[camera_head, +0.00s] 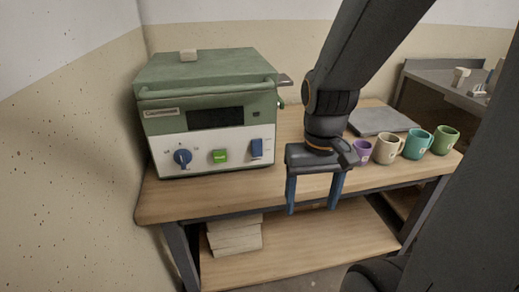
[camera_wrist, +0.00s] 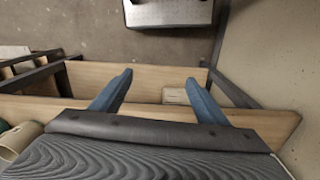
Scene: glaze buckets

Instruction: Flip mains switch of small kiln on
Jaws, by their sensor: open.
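The small kiln (camera_head: 208,70) is a green box with a white front panel (camera_head: 185,143), standing at the left end of the wooden table. I cannot read which one is marked mains. My gripper (camera_head: 312,208) is open and empty, with its blue fingers pointing down at the table's front edge, right of the kiln and apart from it. Its fingers also show in the wrist view (camera_wrist: 159,77), where the kiln does not appear.
Several mugs stand right of my gripper, the nearest purple (camera_head: 362,151) and beige (camera_head: 387,148). A grey slab (camera_head: 383,121) lies behind them. The lower shelf (camera_head: 310,248) holds a stack of pale boards (camera_head: 234,236). The tabletop (camera_head: 200,193) is clear before the kiln.

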